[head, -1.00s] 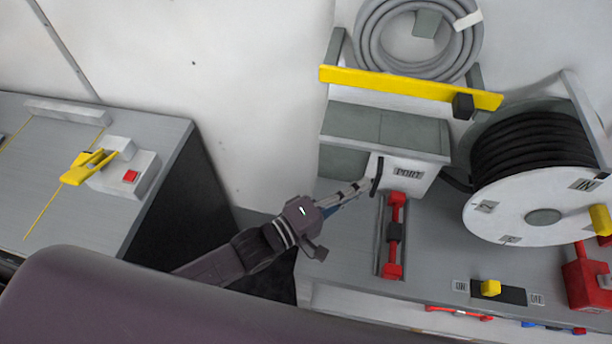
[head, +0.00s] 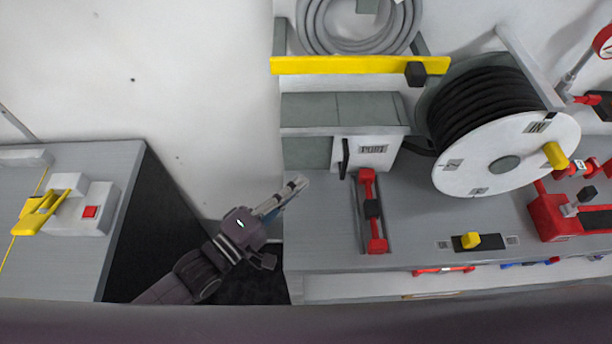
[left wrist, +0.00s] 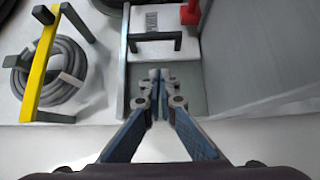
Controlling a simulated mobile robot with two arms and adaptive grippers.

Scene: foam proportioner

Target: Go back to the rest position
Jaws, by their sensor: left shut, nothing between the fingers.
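My left gripper (head: 293,187) reaches in from the lower left in the head view, in front of the gap and the left edge of the grey bench. Its fingers are shut and empty. In the left wrist view the left gripper (left wrist: 160,78) shows its fingertips together over the grey-and-white box, near the box's dark handle (left wrist: 153,42). My right gripper is in neither view.
The grey bench (head: 320,220) carries a red-ended lever (head: 370,207), a hose reel (head: 505,160) and a yellow switch (head: 468,241). A yellow bar (head: 340,65) and coiled grey hose (head: 318,25) are above. A second bench (head: 60,265) stands left, with a dark gap between.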

